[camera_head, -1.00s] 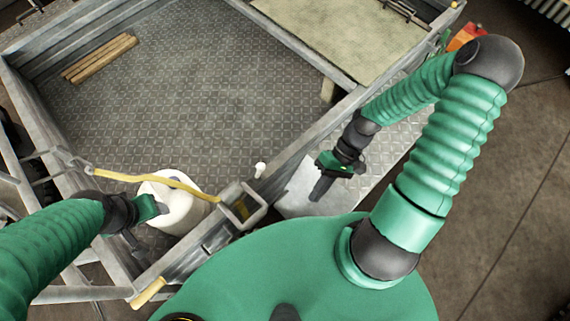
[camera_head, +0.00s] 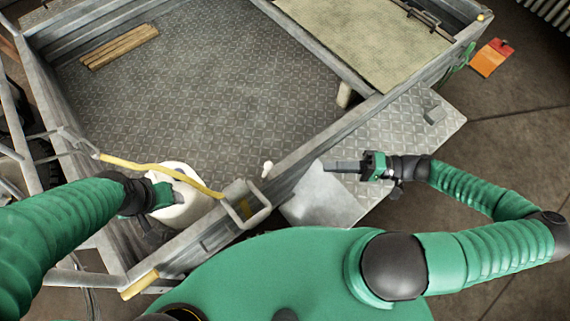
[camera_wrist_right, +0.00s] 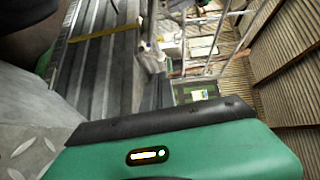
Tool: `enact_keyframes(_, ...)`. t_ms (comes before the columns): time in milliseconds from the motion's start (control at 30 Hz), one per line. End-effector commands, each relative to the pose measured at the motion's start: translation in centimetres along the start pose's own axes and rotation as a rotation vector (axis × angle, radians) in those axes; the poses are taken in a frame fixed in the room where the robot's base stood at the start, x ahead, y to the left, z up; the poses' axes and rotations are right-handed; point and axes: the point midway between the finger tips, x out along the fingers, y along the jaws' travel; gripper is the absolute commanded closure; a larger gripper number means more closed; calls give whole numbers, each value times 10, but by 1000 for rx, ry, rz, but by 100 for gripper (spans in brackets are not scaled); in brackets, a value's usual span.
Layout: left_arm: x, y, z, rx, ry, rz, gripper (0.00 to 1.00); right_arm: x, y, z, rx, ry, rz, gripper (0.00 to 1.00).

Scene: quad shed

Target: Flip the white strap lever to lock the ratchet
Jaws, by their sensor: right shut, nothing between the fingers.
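The small white lever (camera_head: 266,169) stands up at the inner side of the trailer's near wall, just behind the square metal bracket (camera_head: 247,203). A yellow strap (camera_head: 160,169) runs from the left rail to this bracket. My right gripper (camera_head: 328,167) is shut and empty, pointing left at the lever, with a clear gap between them. In the right wrist view my green gripper housing (camera_wrist_right: 190,150) fills the bottom, and a yellow strip shows at upper left. My left gripper (camera_head: 160,194) is at the white container (camera_head: 183,210); its fingers are not clear.
The metal trailer bed (camera_head: 200,90) is mostly bare, with wooden planks (camera_head: 120,46) at the back left. A tread-plate ledge (camera_head: 405,130) lies under my right gripper. A yellow handle (camera_head: 140,284) sits at the near left corner. An orange item (camera_head: 490,60) lies on the floor.

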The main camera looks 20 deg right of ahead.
Motion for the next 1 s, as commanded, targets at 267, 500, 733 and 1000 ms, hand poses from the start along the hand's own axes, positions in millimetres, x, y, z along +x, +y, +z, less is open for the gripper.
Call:
enact_keyframes(267,0,0,0,0,0,0,38,55,-1,1,1,-4,-5,100)
enact_keyframes(500,0,0,0,0,0,0,38,106,-1,1,0,-4,-3,100)
enact_keyframes(733,-1,0,0,0,0,0,38,130,0,0,2,-1,-1,100)
enact_keyframes(1000,-1,0,0,0,0,0,38,132,0,0,1,-1,0,100)
